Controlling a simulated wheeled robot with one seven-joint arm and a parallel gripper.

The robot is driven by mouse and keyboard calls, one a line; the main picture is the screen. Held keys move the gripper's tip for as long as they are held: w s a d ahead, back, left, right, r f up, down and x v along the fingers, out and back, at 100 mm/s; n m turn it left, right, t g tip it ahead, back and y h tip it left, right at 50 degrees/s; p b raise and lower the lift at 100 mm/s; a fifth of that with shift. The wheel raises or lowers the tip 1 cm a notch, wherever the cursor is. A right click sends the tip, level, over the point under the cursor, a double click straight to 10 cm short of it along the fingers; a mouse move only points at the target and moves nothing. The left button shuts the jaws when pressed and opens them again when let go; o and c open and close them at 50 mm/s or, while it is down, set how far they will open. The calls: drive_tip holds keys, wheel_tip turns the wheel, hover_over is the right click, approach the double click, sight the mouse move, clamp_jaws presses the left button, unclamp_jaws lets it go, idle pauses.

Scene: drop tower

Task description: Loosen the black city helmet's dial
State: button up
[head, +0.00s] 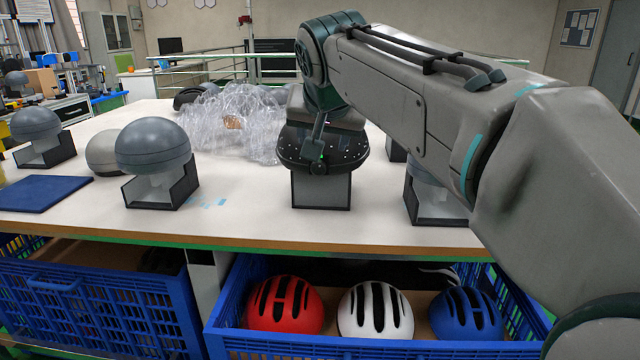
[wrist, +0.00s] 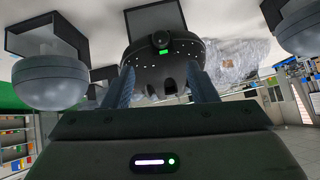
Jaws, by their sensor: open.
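The black city helmet (head: 290,148) sits on a grey head stand near the table's front edge. Its dial (head: 319,167) is a small dark knob at the rim facing me. In the wrist view, which is upside down, the dial (wrist: 160,41) shows with a green mark beside it, on the helmet's rim (wrist: 135,55). My gripper (head: 318,142) is over the front of the helmet, just above the dial. In the wrist view my gripper (wrist: 160,72) is open, its two fingers apart with nothing held. The dial lies beyond the fingertips. My arm hides part of the helmet's top.
Grey head forms on stands (head: 155,150) are at left, with a blue mat (head: 40,193). Clear plastic wrap (head: 225,120) is heaped behind the helmet. Another stand (head: 435,205) is at right. Below, a blue crate (head: 225,310) holds red, white and blue helmets.

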sight(318, 168)
drive_tip(key=b+x, duration=0.3)
drive_tip(key=x, duration=1)
drive_tip(key=shift+w+a+f, duration=0.15)
drive_tip(key=shift+w+f, duration=0.05)
drive_tip(key=shift+w, duration=0.1)
drive_tip(key=c, duration=1)
